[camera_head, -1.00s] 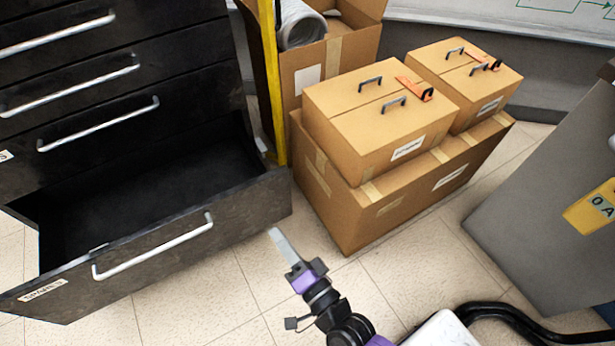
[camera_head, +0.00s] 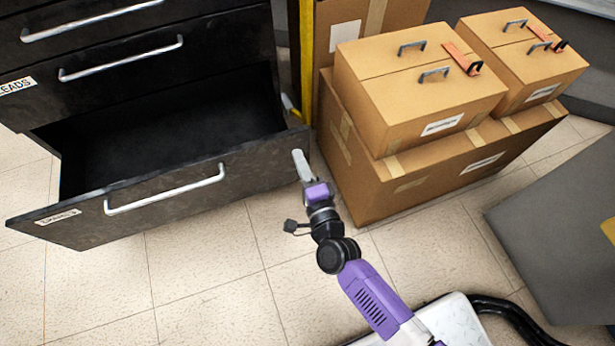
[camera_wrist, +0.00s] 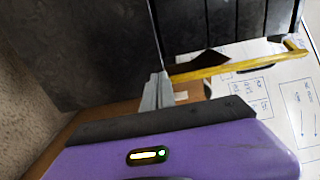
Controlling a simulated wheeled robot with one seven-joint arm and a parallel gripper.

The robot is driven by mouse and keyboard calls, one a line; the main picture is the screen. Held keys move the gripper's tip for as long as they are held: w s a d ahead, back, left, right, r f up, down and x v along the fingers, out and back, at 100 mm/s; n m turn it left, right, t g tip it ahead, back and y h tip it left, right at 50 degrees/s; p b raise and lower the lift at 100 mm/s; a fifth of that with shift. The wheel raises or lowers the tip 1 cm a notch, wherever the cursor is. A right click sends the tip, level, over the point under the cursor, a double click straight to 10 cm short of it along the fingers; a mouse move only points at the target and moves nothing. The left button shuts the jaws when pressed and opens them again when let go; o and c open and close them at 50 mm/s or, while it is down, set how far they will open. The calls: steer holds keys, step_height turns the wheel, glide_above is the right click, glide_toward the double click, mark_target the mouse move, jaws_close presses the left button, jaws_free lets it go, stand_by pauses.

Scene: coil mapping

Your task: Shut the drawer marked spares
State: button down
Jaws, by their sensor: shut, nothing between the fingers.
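The spares drawer (camera_head: 240,178) is the bottom drawer of the black cabinet in the head view. It stands pulled far out, with its inside empty and dark. A pale label (camera_head: 57,217) is at the left of its front, and a silver bar handle (camera_head: 165,191) runs across the middle. My gripper (camera_head: 298,156) is shut and empty at the right end of the drawer front. I cannot tell whether it touches the front. In the wrist view my shut fingers (camera_wrist: 157,92) point towards a dark panel (camera_wrist: 95,50).
Stacked cardboard boxes (camera_head: 420,90) stand close to the right of the drawer. A yellow post (camera_head: 307,50) rises between cabinet and boxes. A grey cabinet (camera_head: 560,235) is at the right. Tiled floor (camera_head: 200,290) in front of the drawer is clear.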

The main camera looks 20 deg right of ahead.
mark_target(290, 137)
steer(key=shift+w+b, duration=0.4)
steer(key=shift+w, duration=1.85)
